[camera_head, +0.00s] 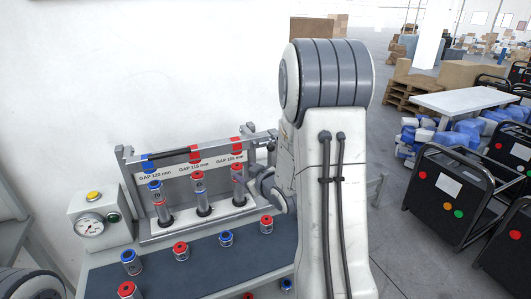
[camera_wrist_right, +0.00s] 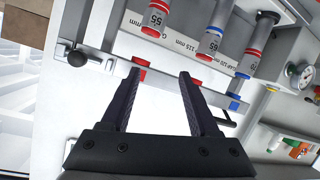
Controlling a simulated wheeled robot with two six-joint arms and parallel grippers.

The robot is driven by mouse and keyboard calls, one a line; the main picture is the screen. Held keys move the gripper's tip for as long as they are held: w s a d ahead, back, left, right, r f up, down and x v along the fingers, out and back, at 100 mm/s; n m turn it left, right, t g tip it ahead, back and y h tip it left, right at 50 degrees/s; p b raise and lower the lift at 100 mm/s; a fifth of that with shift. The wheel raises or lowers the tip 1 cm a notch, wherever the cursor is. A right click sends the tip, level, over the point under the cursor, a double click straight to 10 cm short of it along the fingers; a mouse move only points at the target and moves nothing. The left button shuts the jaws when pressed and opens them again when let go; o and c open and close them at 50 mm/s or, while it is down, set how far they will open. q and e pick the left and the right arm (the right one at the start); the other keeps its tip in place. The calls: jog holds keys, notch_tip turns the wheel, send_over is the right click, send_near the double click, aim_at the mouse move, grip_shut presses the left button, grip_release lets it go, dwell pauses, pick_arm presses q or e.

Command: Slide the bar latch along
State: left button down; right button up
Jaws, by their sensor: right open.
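A grey rack (camera_head: 205,228) stands against the white wall, with a crossbar over labels for 120, 115 and 105 mm gaps. A metal bar with a black ball knob (camera_wrist_right: 72,56) shows at the left of the right wrist view; it looks like the bar latch. My right gripper (camera_wrist_right: 160,77) is open and empty, its two dark fingers reaching the rack's top edge near red blocks (camera_wrist_right: 195,83) and a blue block (camera_wrist_right: 233,104). The knob is apart from the fingers, to their left. In the head view my right arm hides most of the gripper. My left gripper is not in view.
Red- and blue-capped cylinders (camera_head: 201,196) stand in the rack, and several more (camera_head: 181,251) stand on the dark mat (camera_head: 215,268). A gauge box (camera_head: 98,222) is at the left. Black carts (camera_head: 449,195) and a white table (camera_head: 470,100) stand far right.

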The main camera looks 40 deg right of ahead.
aim_at(272, 148)
jog(key=s+d+r+m+t+h, duration=0.15)
jog(key=s+d+t, duration=0.3)
jog(key=d, duration=0.55)
jog(key=shift+g+h, duration=0.35)
jog(key=p+x, duration=0.1)
jog(key=x, duration=0.2)
jog(key=p+x, duration=0.1)
jog(key=x, duration=0.5)
jog(key=shift+w+d+p, duration=0.15)
jog(key=shift+d+p, duration=0.15)
jog(key=shift+p, duration=0.1)
jog(key=shift+w+d, duration=0.1)
jog(key=shift+w, duration=0.35)
jog(key=shift+c, duration=0.3)
grip_shut()
